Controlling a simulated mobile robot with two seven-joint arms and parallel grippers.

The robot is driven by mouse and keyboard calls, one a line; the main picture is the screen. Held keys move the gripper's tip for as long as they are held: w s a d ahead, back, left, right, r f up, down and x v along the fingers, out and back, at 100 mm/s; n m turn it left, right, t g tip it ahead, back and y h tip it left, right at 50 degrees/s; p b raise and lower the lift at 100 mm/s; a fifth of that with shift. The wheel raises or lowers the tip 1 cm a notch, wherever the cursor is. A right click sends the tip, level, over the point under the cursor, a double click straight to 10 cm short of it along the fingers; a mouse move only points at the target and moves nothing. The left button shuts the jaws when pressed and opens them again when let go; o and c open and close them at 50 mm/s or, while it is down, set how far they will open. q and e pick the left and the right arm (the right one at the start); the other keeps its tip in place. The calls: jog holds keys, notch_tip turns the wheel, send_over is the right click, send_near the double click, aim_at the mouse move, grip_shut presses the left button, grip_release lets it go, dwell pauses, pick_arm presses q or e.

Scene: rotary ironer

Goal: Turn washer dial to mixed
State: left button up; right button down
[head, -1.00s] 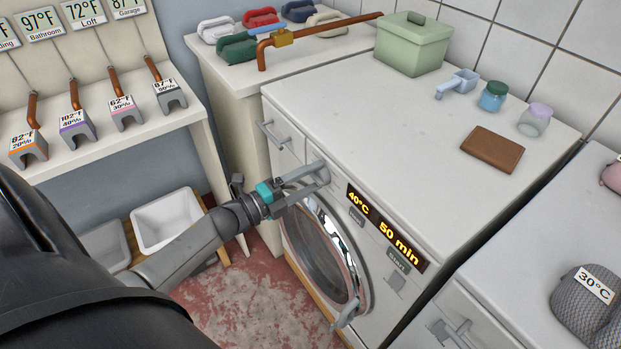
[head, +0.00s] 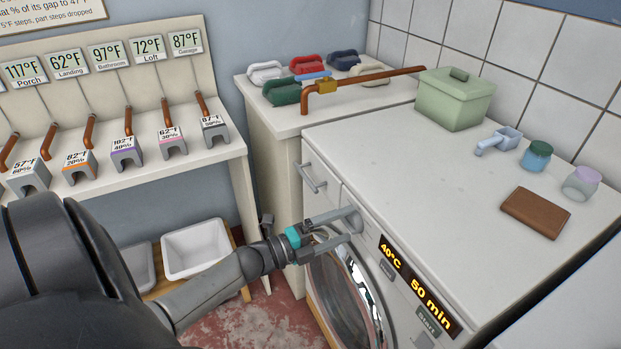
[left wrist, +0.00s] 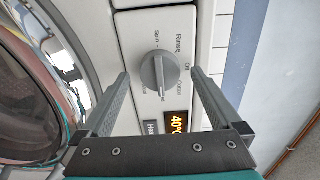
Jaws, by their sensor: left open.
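The washer (head: 440,180) has a front panel with an amber display (head: 391,257) reading 40°C and 50 min. Its grey round dial (left wrist: 158,75) shows in the left wrist view, with a raised bar running roughly up and down in the picture. Labels ring the dial; "Rinse" and "Spin" are readable, others are partly covered or too small. My left gripper (head: 350,228) is open at the panel, its fingers on either side of the dial; I see gaps between fingers and dial. In the head view the gripper hides the dial. My right gripper is out of view.
The round washer door (head: 345,300) lies just below the dial. A drawer handle (head: 312,178) sticks out left of my gripper. On top are a green box (head: 455,100), a scoop (head: 500,140), two jars and a brown wallet-like item (head: 536,212). White bins stand low at left.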

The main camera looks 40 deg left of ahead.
pick_arm(q)
jog(key=v, duration=1.4)
jog(key=shift+s, duration=0.25)
